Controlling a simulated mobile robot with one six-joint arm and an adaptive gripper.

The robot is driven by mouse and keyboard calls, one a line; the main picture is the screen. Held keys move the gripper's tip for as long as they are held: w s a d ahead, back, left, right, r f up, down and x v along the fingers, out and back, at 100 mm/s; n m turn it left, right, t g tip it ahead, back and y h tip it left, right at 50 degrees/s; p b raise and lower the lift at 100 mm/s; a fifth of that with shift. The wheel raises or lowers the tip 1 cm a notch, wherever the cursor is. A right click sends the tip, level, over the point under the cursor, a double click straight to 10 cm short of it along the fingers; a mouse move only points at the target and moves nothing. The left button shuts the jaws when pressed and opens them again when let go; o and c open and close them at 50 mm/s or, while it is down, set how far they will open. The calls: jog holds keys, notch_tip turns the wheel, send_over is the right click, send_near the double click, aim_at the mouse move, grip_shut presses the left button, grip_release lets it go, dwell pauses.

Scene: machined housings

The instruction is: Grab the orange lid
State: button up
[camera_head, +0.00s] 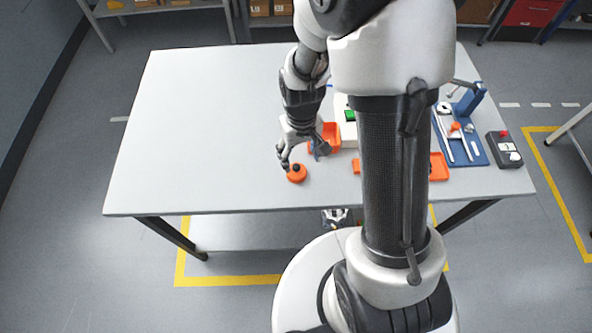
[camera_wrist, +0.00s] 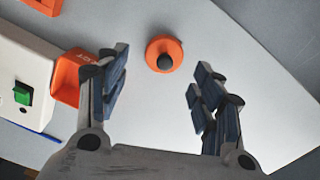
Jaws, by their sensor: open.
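The orange lid (camera_head: 297,174) is a round disc with a black knob on top. It lies on the table near the front edge. It also shows in the wrist view (camera_wrist: 152,52), at the top centre, beyond the fingertips. My gripper (camera_head: 300,153) is open and empty, above the table and close to the lid. In the wrist view my gripper's fingers (camera_wrist: 157,90) stand wide apart, with the lid roughly centred ahead of the gap between them. The fingers do not appear to touch it.
An orange bin (camera_wrist: 66,80) stands left of my fingers in the wrist view, beside a white box with a green switch (camera_wrist: 22,93). A blue fixture board (camera_head: 468,150) and a dark control box (camera_head: 504,149) stand at the right. The table's left half (camera_head: 190,120) is clear.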

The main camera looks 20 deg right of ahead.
aim_at(297, 167)
notch_tip(297, 167, down, 3)
jog(key=shift+r+b, duration=0.1)
jog(key=shift+b, duration=0.2)
jog(key=f, duration=0.1)
jog(key=f+b, duration=0.1)
jog(key=f, duration=0.1)
jog(key=f+b, duration=0.1)
jog(key=f, duration=0.1)
jog(key=shift+w+a+f, duration=0.2)
jog(key=shift+a, duration=0.2)
jog(key=shift+r, duration=0.1)
jog(key=shift+c, duration=0.5)
jog(key=c, duration=0.7)
